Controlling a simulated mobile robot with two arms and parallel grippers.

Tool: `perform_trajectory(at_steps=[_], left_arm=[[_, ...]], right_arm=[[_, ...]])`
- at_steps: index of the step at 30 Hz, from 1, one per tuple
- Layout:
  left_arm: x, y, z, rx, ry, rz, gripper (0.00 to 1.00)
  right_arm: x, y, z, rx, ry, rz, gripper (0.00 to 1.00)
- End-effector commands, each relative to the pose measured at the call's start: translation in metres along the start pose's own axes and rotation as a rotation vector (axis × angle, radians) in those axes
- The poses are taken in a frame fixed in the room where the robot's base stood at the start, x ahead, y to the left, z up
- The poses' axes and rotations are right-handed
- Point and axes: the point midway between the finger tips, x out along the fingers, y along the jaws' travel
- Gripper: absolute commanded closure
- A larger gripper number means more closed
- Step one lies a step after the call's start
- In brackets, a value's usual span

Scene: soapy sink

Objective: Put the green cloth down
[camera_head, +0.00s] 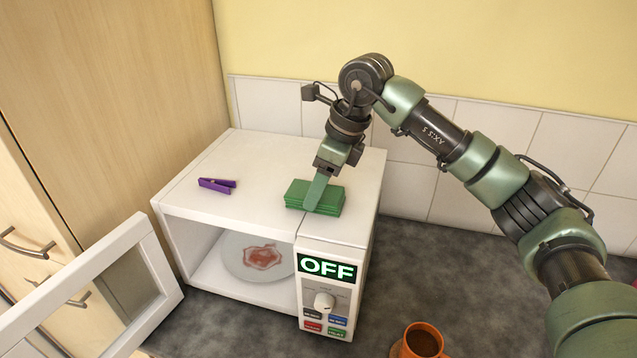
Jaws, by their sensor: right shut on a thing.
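The green cloth (328,202) is a folded, flat block at the top right of the white microwave (262,185). It appears to rest on the microwave's top or hang just above it; I cannot tell which. My right gripper (315,195) reaches in from the right and points down, shut on the cloth. One finger shows in front of the cloth, and the other is hidden. My left gripper is not in view.
A purple clip (217,185) lies on the microwave's top left. The microwave door (95,290) stands open at the left. Inside is a plate (258,262) with a red stain. An orange mug (422,341) stands on the grey counter (440,270) at the front.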

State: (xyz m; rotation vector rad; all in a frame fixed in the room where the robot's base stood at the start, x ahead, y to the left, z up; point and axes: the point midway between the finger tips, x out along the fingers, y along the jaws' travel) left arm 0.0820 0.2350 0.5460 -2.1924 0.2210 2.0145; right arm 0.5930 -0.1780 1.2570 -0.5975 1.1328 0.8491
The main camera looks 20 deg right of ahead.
Motion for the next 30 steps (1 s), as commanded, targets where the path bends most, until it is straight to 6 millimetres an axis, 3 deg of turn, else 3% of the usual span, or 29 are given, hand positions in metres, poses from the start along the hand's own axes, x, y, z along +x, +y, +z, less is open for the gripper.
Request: perform_trajectory(at_steps=[1,2,3,4,17,30], left_arm=[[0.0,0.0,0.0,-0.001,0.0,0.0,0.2],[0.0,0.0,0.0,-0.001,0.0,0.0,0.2],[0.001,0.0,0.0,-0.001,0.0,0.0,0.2],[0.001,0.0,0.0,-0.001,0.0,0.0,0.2],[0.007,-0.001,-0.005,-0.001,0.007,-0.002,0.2],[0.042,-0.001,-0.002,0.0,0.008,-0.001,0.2]], right_arm=[[0.001,0.0,0.0,0.0,0.001,0.001,0.87],[0.001,0.0,0.0,0.0,0.001,0.001,0.36],[0.001,0.0,0.0,0.0,0.001,0.001,0.25],[0.001,0.0,0.0,0.0,0.001,0.001,0.2],[-0.008,0.0,0.0,0.0,-0.002,-0.001,0.2],[-0.093,0.0,0.0,0.0,-0.003,-0.002,0.2]])
